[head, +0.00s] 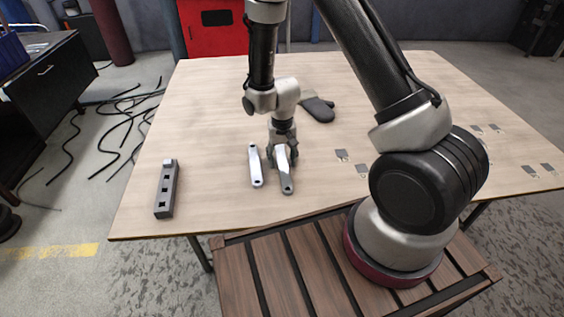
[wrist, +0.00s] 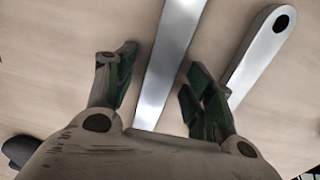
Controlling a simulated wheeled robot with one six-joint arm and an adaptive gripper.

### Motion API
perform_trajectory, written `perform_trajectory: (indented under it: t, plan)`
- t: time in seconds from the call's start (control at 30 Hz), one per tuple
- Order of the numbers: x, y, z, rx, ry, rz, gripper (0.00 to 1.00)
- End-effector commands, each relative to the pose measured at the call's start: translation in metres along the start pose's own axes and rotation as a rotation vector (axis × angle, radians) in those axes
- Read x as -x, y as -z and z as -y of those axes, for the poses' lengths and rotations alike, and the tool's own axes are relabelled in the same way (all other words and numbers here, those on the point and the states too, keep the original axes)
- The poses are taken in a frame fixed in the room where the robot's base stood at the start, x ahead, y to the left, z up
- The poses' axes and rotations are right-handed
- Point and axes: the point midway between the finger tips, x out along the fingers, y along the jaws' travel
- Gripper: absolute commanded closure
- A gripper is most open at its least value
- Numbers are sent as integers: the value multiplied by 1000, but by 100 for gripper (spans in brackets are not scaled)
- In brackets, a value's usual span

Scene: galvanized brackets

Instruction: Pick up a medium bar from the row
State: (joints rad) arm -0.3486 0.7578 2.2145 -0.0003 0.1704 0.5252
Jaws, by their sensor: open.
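Two flat pale metal bars lie side by side on the table. The left bar (head: 256,166) lies free in the head view; its rounded end has a dark hole. The right bar (head: 286,180) lies under my gripper (head: 282,158), which hides its far part. In the wrist view my gripper (wrist: 158,76) is open, with a finger on each side of one bar (wrist: 168,65). It is not closed on it. The other bar (wrist: 258,58) lies outside the fingers, close to the right one. I cannot tell whether the fingertips touch the table.
A dark grey block with square holes (head: 166,190) stands on the left of the table (head: 215,120). A dark glove (head: 319,109) lies behind my gripper. Several small grey plates (head: 342,155) lie to the right. Table between block and bars is clear.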

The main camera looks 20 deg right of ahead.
Motion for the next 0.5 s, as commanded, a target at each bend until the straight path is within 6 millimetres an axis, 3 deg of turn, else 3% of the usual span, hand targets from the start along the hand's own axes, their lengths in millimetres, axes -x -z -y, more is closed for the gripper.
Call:
perform_trajectory:
  t: [0.17,0.47,0.5]
  plan:
    - [0,0,0,0,1,-1,46]
    - [0,0,0,0,0,-1,99]
    - [0,0,0,0,1,-1,100]
